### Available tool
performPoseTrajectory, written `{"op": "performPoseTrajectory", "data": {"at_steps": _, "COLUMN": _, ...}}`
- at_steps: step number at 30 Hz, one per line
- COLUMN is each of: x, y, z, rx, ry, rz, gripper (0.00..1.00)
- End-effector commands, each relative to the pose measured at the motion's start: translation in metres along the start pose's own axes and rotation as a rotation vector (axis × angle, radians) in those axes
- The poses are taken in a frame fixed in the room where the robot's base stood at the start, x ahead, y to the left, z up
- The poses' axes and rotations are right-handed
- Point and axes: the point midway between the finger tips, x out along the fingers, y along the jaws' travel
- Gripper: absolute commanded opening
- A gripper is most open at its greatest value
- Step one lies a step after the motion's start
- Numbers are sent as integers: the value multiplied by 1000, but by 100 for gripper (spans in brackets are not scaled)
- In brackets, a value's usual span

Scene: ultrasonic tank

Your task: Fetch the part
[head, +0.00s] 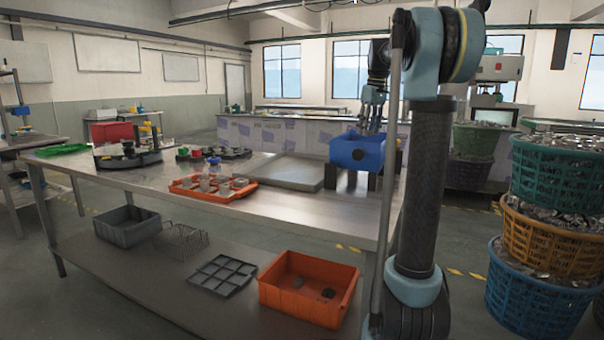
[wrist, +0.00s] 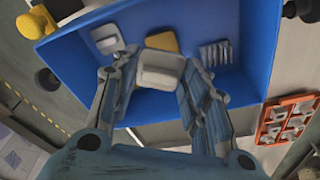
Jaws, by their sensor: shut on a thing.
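A blue tank (head: 352,152) stands on dark supports at the right end of the steel table. It fills the top of the wrist view (wrist: 255,45). My gripper (head: 371,126) reaches down into it from above. In the wrist view my gripper (wrist: 157,66) is shut on a pale grey, blocky part (wrist: 161,72), with a finger on either side. A yellowish piece (wrist: 162,41), a whitish piece (wrist: 107,38) and a ribbed pale piece (wrist: 215,53) lie in the tank around it. In the head view the tank wall hides the part.
An orange tray (head: 200,197) of grey parts sits on the table, left of the tank. A flat grey plate (head: 285,172) lies between them. Stacked baskets (head: 560,215) stand at the right. Below are an orange bin (head: 275,298) and a grey bin (head: 125,230).

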Motion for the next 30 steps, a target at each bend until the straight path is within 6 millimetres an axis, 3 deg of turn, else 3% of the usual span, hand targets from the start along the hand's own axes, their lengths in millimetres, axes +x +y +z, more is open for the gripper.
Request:
{"op": "performPoseTrajectory", "data": {"at_steps": 10, "x": 2, "y": 0, "z": 0, "rx": 0, "ry": 0, "rz": 0, "gripper": 18}}
{"op": "performPoseTrajectory", "data": {"at_steps": 11, "x": 2, "y": 0, "z": 0, "rx": 0, "ry": 0, "rz": 0, "gripper": 46}}
{"op": "performPoseTrajectory", "data": {"at_steps": 13, "x": 2, "y": 0, "z": 0, "rx": 0, "ry": 0, "rz": 0, "gripper": 62}}
{"op": "performPoseTrajectory", "data": {"at_steps": 14, "x": 2, "y": 0, "z": 0, "rx": 0, "ry": 0, "rz": 0, "gripper": 65}}
{"op": "performPoseTrajectory", "data": {"at_steps": 25, "x": 1, "y": 0, "z": 0, "rx": 0, "ry": 0, "rz": 0, "gripper": 65}}
{"op": "performPoseTrajectory", "data": {"at_steps": 30, "x": -15, "y": 0, "z": 0, "rx": 0, "ry": 0, "rz": 0, "gripper": 65}}
